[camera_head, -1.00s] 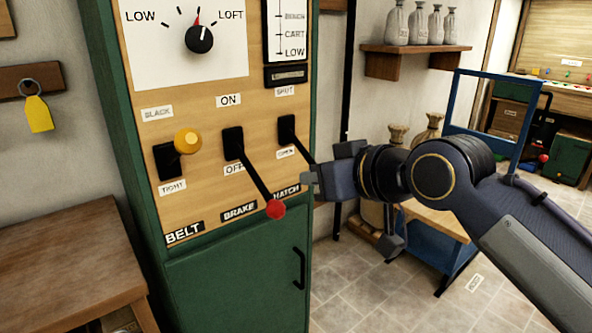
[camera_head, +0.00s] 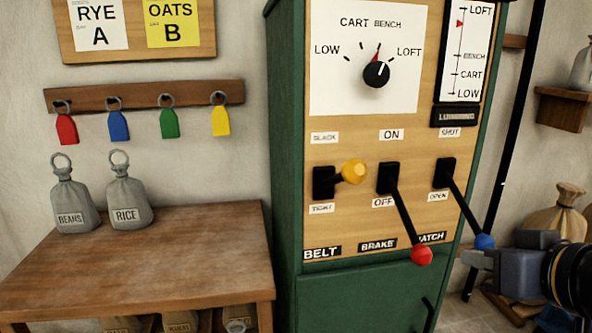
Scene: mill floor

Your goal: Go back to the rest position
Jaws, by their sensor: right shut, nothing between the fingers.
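My right gripper (camera_head: 478,258) is at the right edge of the head view, beside the control cabinet (camera_head: 285,150). It is shut and empty, just below the blue knob of the hatch lever (camera_head: 464,212); I cannot tell whether it touches the knob. The hatch lever points down toward OPEN. The brake lever (camera_head: 405,220) with a red knob points down toward OFF. The belt lever (camera_head: 353,171) has a yellow knob and sticks out from its slot. The dial (camera_head: 376,74) points up, between BENCH and LOFT. My left gripper is not in view.
A wooden table (camera_head: 150,260) stands at the left with a BEANS sack (camera_head: 73,200) and a RICE sack (camera_head: 127,203) on it. Coloured tags hang from a wall rack (camera_head: 140,95). A tan sack (camera_head: 556,215) stands behind my right gripper.

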